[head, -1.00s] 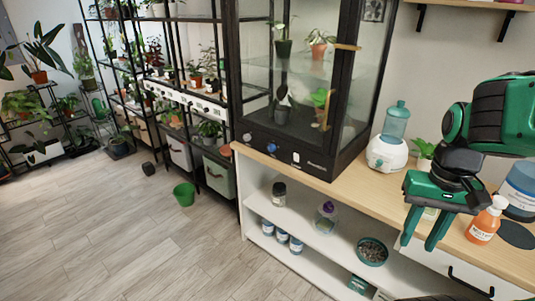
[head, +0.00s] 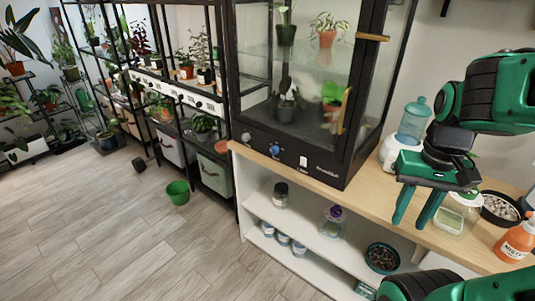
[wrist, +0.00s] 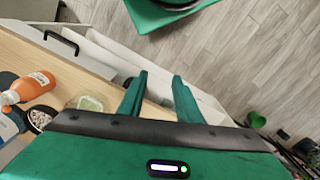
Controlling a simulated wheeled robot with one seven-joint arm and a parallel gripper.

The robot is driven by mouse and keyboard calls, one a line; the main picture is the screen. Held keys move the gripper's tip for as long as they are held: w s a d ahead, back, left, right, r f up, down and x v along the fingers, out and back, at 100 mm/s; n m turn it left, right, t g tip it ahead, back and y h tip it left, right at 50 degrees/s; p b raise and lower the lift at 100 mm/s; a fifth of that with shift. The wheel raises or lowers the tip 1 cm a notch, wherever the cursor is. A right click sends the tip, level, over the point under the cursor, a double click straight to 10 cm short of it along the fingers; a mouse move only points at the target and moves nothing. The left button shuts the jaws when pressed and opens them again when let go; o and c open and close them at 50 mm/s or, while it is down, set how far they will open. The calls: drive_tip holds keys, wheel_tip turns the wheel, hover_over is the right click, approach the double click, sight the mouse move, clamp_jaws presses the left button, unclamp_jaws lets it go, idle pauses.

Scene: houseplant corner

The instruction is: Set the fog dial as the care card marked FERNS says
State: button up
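The glass plant cabinet (head: 335,165) stands on the wooden counter. Its black front panel carries a pale knob (head: 246,137), a blue knob (head: 274,150) and a white switch (head: 303,163). Their labels are too small to read, so I cannot tell which is the fog dial. I see no readable care card marked FERNS. My gripper (head: 416,218) is open and empty, fingers pointing down, to the right of the cabinet and apart from the knobs. In the wrist view, my gripper (wrist: 158,80) shows two separated fingers with nothing between them.
A teal-topped humidifier (head: 414,120), a glass container (head: 456,215), a bowl of pebbles (head: 500,208) and an orange spray bottle (head: 515,240) stand on the counter. Jars sit on shelves below. A green bucket (head: 178,192) is on the floor; open floor lies left of the counter.

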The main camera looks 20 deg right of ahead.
drive_tip(key=o, duration=0.3)
drive_tip(key=shift+w, duration=0.1)
drive_tip(key=w+a+n+t, duration=0.1)
drive_tip(key=w+a+n, duration=0.2)
drive_tip(key=w, duration=0.4)
drive_tip(key=w+a+f+n+t+h, duration=0.1)
drive_tip(key=w+a+n, duration=0.2)
drive_tip(key=w, duration=0.3)
drive_tip(key=w+a+n+t, duration=0.1)
drive_tip(key=w+a+n, duration=0.2)
drive_tip(key=w, duration=0.4)
drive_tip(key=n+t+h, duration=0.9)
drive_tip(key=n+h, duration=0.4)
drive_tip(key=n, duration=1.2)
approach(273, 151)
drive_tip(key=x, duration=0.7)
drive_tip(key=shift+w+d+f, duration=0.1)
drive_tip(key=shift+w+d, duration=0.1)
drive_tip(key=shift+w, duration=0.1)
